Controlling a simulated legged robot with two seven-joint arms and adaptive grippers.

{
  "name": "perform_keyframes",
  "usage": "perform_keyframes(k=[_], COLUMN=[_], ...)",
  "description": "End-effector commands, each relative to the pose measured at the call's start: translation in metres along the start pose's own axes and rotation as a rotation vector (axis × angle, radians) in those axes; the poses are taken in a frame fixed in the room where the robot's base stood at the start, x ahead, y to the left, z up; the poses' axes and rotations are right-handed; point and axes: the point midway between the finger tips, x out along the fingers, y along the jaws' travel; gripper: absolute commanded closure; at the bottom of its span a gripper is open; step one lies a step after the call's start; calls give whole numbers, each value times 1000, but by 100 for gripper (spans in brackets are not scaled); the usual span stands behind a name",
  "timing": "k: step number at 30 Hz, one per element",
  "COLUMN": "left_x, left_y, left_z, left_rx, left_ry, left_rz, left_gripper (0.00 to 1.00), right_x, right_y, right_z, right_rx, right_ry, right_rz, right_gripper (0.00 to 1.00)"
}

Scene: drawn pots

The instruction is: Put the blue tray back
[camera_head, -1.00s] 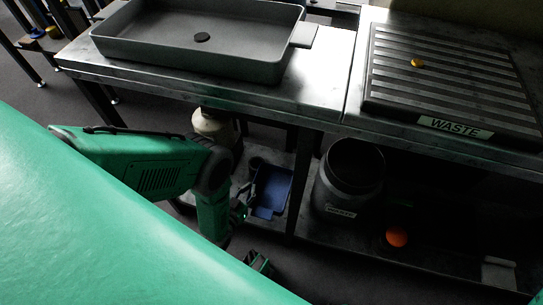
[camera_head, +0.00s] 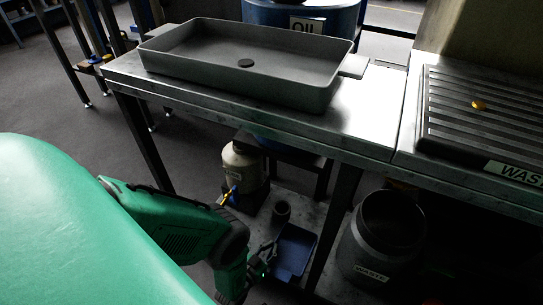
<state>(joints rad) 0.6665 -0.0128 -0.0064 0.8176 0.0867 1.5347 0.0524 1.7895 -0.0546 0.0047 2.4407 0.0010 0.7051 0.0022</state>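The blue tray (camera_head: 296,250) lies low under the metal table, on the lower shelf. My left arm reaches in from the left, and my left gripper (camera_head: 264,255) is at the tray's left edge. The gripper is small and dark, so I cannot tell whether its fingers are open or shut, or whether they touch the tray. My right gripper is not in view.
A grey basin (camera_head: 190,62) stands on the metal table (camera_head: 375,120). A table leg (camera_head: 334,230) stands right of the tray. A blue oil drum (camera_head: 262,13) is behind.

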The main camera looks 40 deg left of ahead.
Motion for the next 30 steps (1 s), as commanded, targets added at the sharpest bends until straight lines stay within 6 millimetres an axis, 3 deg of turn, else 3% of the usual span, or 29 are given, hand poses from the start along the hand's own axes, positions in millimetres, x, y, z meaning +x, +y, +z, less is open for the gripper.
perform_keyframes(k=[1, 3, 15, 30], left_x=[0, 0, 0, -98], left_y=[0, 0, 0, 0], left_z=[1, 1, -1, -2], left_rx=[-1, 0, 0, 0], left_ry=[2, 0, 0, -3], left_rz=[0, 0, 0, 0], left_gripper=[100, 75, 74, 74], right_x=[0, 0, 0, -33], right_y=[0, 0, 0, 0], right_z=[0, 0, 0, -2], right_rx=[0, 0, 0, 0], right_ry=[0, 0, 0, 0], right_rz=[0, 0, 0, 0], right_gripper=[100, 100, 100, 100])
